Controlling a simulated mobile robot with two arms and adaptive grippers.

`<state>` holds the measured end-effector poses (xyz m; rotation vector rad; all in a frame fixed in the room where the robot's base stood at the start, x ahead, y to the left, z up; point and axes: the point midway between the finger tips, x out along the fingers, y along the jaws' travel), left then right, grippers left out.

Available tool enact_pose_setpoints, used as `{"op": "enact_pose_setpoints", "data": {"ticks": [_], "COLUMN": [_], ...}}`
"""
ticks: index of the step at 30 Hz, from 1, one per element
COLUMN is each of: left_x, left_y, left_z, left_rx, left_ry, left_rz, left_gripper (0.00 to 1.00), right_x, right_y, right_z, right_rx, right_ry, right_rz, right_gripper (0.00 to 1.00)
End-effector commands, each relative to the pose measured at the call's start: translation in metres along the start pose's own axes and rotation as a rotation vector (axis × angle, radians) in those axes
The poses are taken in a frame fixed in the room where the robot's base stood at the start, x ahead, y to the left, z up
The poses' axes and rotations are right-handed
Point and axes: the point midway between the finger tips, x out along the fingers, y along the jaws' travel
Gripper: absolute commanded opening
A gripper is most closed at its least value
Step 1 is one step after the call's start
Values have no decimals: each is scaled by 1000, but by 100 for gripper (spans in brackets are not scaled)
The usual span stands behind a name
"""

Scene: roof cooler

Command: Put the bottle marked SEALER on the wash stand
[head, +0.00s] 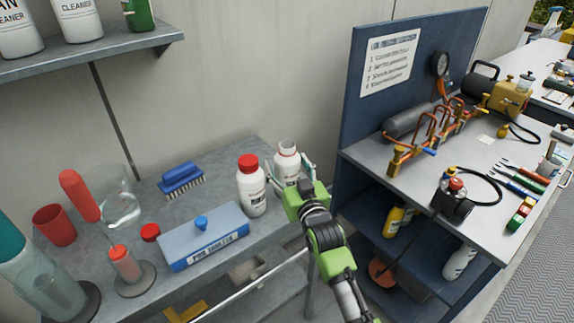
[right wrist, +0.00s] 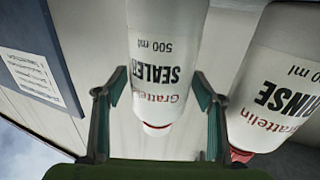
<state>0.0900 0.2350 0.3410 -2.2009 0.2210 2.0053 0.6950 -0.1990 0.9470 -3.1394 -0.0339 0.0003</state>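The SEALER bottle (head: 287,165) is white with a pale top, near the back right corner of the grey table (head: 235,147). Its upside-down label shows in the right wrist view (right wrist: 160,50). My right gripper (head: 291,178) has one finger on each side of this bottle; in the right wrist view the fingertips (right wrist: 160,84) lie close to its sides. I cannot tell whether they press on it. The bottle's base is hidden behind the gripper, so I cannot tell whether it rests on the table. My left gripper is out of view. No label names the wash stand.
The red-capped RINSE bottle (head: 251,187) stands just left of the SEALER bottle. A blue-backed bench (head: 352,100) with copper pipework (head: 428,128) stands on the right.

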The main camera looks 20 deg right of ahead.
Motion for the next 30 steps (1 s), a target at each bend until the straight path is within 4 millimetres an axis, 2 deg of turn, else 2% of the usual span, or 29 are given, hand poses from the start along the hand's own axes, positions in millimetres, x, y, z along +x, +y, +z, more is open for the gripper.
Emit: {"op": "enact_pose_setpoints", "data": {"ticks": [8, 13, 16, 20, 24, 30], "left_x": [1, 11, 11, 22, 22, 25], "left_y": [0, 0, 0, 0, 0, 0], "left_z": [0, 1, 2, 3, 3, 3], "left_rx": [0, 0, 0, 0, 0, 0], "left_ry": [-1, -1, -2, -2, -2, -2], "left_rz": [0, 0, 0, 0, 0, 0], "left_gripper": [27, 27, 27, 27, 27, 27], "right_x": [0, -2, -22, -52, -86, -121], "right_y": [0, 0, 0, 1, 1, 1], "right_z": [0, 5, 4, 18, 15, 15], "right_rx": [0, 1, 0, -1, -1, -1], "right_ry": [0, 1, -1, -3, -2, -2], "right_rz": [0, 0, 0, 0, 0, 0], "right_gripper": [62, 62, 62, 62, 62, 62]}}
